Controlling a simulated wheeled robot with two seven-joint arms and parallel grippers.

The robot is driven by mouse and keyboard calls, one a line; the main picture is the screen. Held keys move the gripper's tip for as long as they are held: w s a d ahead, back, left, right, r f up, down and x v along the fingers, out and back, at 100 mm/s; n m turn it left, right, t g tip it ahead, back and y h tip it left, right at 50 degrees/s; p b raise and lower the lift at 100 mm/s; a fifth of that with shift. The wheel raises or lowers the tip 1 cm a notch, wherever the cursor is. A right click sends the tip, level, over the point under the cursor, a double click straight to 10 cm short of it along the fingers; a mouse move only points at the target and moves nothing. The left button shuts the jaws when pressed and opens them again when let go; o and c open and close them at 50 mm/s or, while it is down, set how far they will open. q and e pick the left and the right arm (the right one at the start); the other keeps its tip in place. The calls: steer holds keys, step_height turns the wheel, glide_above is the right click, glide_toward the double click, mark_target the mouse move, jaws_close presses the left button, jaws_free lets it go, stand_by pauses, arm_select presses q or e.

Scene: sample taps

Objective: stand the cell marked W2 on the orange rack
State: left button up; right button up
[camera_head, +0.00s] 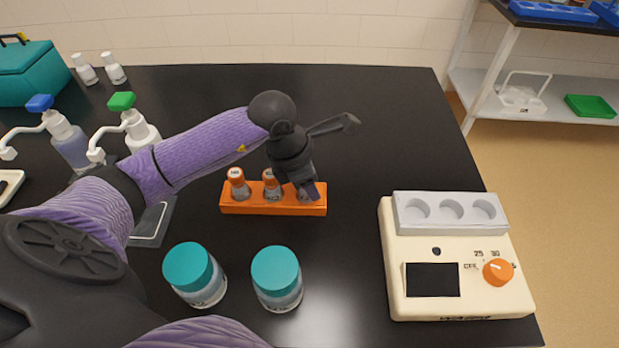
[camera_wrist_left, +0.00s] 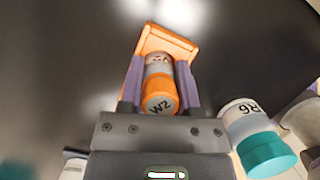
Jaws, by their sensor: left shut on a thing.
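The cell marked W2 (camera_wrist_left: 159,98) has an orange cap, and its label faces the camera in the left wrist view. My left gripper (camera_head: 307,190) is shut on it, with a purple finger on each side in the wrist view (camera_wrist_left: 160,82). The orange rack (camera_head: 262,209) lies on the black bench. The gripper is at the rack's right end, and its fingers mostly hide the W2 cell in the head view. Two other orange-capped cells (camera_head: 237,184) (camera_head: 271,185) stand in the rack to the left. I cannot tell whether W2 touches the rack's floor.
Two teal-lidded jars (camera_head: 195,274) (camera_head: 277,279) stand in front of the rack. A cream device with a grey block (camera_head: 450,213) is at the right. Pump bottles (camera_head: 68,140) (camera_head: 141,131) and a teal case (camera_head: 31,72) are at the left. The bench behind the rack is clear.

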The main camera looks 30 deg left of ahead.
arm_select(q)
steer(key=o, duration=1.3)
steer(key=p+v, duration=0.5)
steer(key=v, duration=0.2)
steer(key=shift+w+d+r+p, duration=0.1)
steer(key=shift+p, duration=0.3)
